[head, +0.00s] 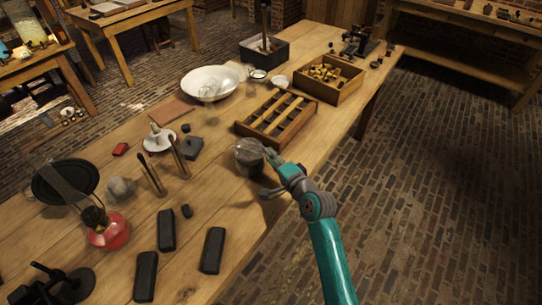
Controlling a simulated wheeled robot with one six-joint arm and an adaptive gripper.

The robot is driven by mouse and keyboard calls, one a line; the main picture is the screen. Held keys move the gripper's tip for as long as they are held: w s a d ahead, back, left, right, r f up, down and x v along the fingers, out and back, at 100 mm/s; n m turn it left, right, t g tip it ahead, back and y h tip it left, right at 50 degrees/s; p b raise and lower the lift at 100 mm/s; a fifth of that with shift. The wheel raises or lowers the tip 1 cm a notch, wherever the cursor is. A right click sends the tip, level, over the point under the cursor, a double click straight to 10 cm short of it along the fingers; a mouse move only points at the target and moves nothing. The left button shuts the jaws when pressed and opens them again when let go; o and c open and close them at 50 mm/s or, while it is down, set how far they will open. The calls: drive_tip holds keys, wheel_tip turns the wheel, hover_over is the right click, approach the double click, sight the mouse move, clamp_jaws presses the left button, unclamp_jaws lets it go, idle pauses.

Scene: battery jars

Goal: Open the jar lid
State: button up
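A small round grey jar (249,151) stands on the wooden table (225,200), close to its right edge. Its top looks like a pale lid, but the view is too small to tell the lid from the body clearly. My gripper (267,173) is at the jar's lower right side, coming in from the right. Its fingers are spread apart, one near the jar's upper right rim and one below it. Whether a finger touches the jar cannot be told. Part of the jar's right side is hidden by the gripper.
A slatted wooden rack (262,141) stands just behind the jar, with a crate (326,94) beyond. A dark block (193,148) and upright tools (153,175) are to the left. Black bars (212,250) and a red lamp (108,232) lie nearer. The brick floor at right is clear.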

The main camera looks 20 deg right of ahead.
drive_tip(key=shift+w+a+f, duration=0.1)
drive_tip(key=shift+w, duration=0.45)
clamp_jaws()
